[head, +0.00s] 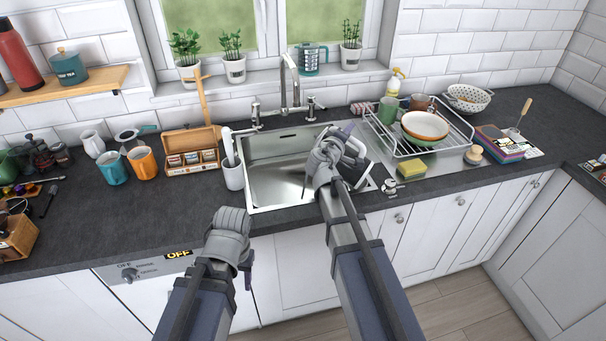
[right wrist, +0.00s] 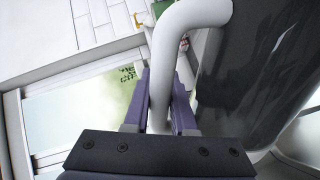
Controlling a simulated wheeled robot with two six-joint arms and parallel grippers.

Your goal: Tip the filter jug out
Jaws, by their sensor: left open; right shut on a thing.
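The filter jug shows in the head view as a white and dark shape (head: 357,147) at the right side of the sink (head: 262,190), largely hidden by my right gripper (head: 345,135). In the right wrist view the white curved handle (right wrist: 166,55) passes between the two purple fingers of the right gripper (right wrist: 165,100), which are shut on it. The jug's dark glossy body (right wrist: 245,75) is to the right of the handle. I cannot tell its exact tilt or what is inside. My left gripper (head: 247,275) is open and empty, low in front of the counter edge.
The faucet (head: 289,80) stands behind the sink. A dish rack (head: 412,140) with bowl and mugs is right of it, with a sponge (head: 411,168) in front. A white utensil holder (head: 232,174) and tea box (head: 190,158) stand left.

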